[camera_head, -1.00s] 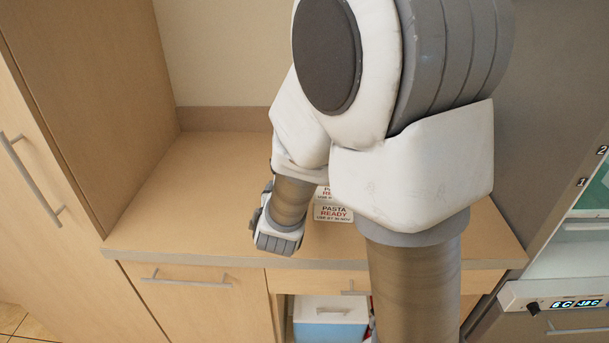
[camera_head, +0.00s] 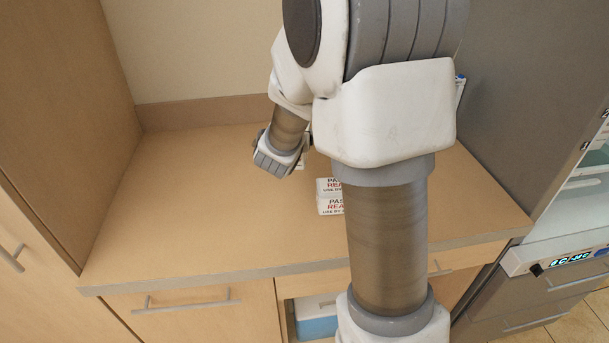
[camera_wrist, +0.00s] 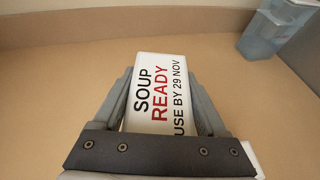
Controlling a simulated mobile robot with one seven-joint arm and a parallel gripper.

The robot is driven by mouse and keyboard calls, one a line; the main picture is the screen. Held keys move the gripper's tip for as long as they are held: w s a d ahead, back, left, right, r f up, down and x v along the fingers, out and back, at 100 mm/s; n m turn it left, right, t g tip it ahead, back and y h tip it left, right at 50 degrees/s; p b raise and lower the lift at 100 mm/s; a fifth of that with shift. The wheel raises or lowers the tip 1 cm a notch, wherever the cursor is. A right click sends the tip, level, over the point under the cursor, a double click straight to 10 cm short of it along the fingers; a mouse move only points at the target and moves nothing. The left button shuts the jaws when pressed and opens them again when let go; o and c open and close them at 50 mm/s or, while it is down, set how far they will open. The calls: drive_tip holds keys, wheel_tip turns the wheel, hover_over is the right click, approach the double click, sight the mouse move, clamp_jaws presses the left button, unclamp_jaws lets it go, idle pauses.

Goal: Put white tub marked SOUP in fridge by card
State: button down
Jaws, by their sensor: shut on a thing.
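In the wrist view my gripper (camera_wrist: 159,78) has a finger on each side of the white tub (camera_wrist: 160,100), whose label reads SOUP READY, USE BY 29 NOV. The gripper is shut on it. The tan counter (camera_wrist: 60,90) lies below; I cannot tell whether the tub is lifted. In the head view my arm hides most of the gripper and tub. The fridge (camera_head: 575,215) stands at the right edge, with its shelves partly in view and a lit panel (camera_head: 570,262) below them. Its card cannot be made out.
A translucent bluish container (camera_wrist: 268,32) stands at the back right in the wrist view. A tall wooden panel (camera_head: 60,120) bounds the left. The left counter is clear.

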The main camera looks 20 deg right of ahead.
drive_tip(key=w+d+m+h, duration=0.1)
drive_tip(key=d, duration=0.6)
drive_tip(key=shift+g, duration=0.4)
drive_tip(key=shift+w+a+f, duration=0.6)
drive_tip(key=shift+a+f, duration=1.05)
drive_tip(key=shift+a, duration=0.2)
drive_tip(key=shift+w+a+f, duration=0.65)
drive_tip(key=shift+a+f, duration=1)
drive_tip(key=shift+a, duration=0.15)
drive_tip(key=shift+w+a+f, duration=0.6)
drive_tip(key=shift+a+f, duration=1.05)
drive_tip(key=shift+a, duration=0.2)
drive_tip(key=shift+f+b, duration=0.15)
drive_tip(key=shift+b, duration=0.2)
drive_tip(key=shift+c, duration=1.8)
unclamp_jaws()
drive_tip(key=shift+f, duration=0.1)
drive_tip(key=o, duration=0.4)
drive_tip(key=shift+c, duration=0.2)
